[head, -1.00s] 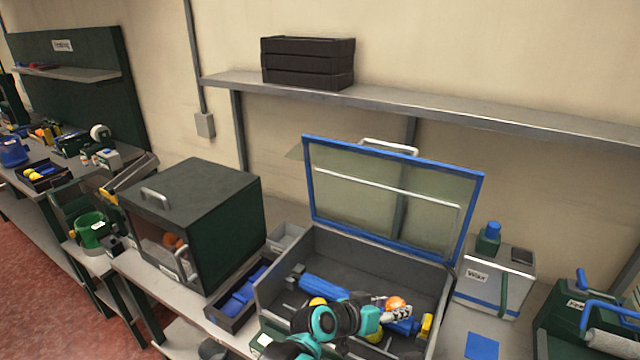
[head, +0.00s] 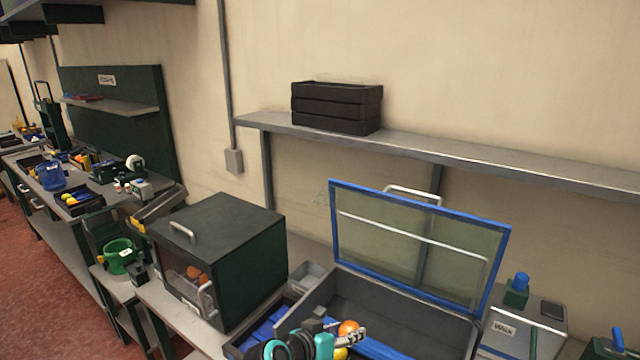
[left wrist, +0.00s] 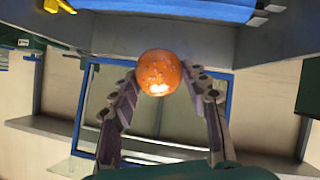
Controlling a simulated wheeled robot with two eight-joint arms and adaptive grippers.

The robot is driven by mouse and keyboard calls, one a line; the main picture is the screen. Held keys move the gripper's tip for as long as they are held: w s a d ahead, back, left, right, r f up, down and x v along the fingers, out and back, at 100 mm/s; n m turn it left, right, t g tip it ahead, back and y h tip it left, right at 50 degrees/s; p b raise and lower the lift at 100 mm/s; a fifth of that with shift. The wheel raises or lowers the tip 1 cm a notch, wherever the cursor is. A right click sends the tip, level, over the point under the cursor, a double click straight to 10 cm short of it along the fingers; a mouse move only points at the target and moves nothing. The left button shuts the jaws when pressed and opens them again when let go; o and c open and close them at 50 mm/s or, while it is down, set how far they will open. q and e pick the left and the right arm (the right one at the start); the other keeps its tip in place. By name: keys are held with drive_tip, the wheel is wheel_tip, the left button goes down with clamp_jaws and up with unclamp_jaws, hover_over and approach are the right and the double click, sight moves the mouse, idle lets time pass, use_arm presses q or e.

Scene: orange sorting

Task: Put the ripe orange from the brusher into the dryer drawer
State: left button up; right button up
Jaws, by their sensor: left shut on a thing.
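A ripe orange (head: 349,328) is held at the fingertips of my left gripper (head: 345,338), at the bottom of the head view. The left wrist view shows the orange (left wrist: 159,72) between the two fingers of the gripper (left wrist: 160,85). The brusher is the open grey box (head: 400,318) with a blue-framed clear lid (head: 420,235) standing up; the gripper is over its left front part. The dryer looks to be the dark green cabinet (head: 225,255) to the left, with a clear front, a handle and orange fruit (head: 197,275) inside. My right gripper is not in view.
A small grey tray (head: 312,275) stands between the cabinet and the box. A wax container (head: 515,325) stands to the right. Stacked black crates (head: 336,108) rest on the wall shelf (head: 450,155). A green bucket (head: 120,255) and a cluttered bench lie to the left.

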use_arm(q)
drive_tip(key=a+f+n+t+y+b, duration=0.1)
drive_tip(key=a+f+n+y, duration=0.15)
drive_tip(key=a, duration=0.95)
drive_tip(key=a+f+n+t+y+b, duration=0.2)
drive_tip(key=a+n, duration=0.1)
drive_tip(key=a, duration=0.8)
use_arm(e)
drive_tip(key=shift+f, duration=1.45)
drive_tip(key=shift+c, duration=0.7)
use_arm(q)
drive_tip(key=s+f+n+y, duration=0.3)
drive_tip(key=s+f+y, duration=0.1)
drive_tip(key=s+f, duration=0.1)
drive_tip(key=shift+s+a, duration=0.35)
drive_tip(key=shift+s, duration=0.1)
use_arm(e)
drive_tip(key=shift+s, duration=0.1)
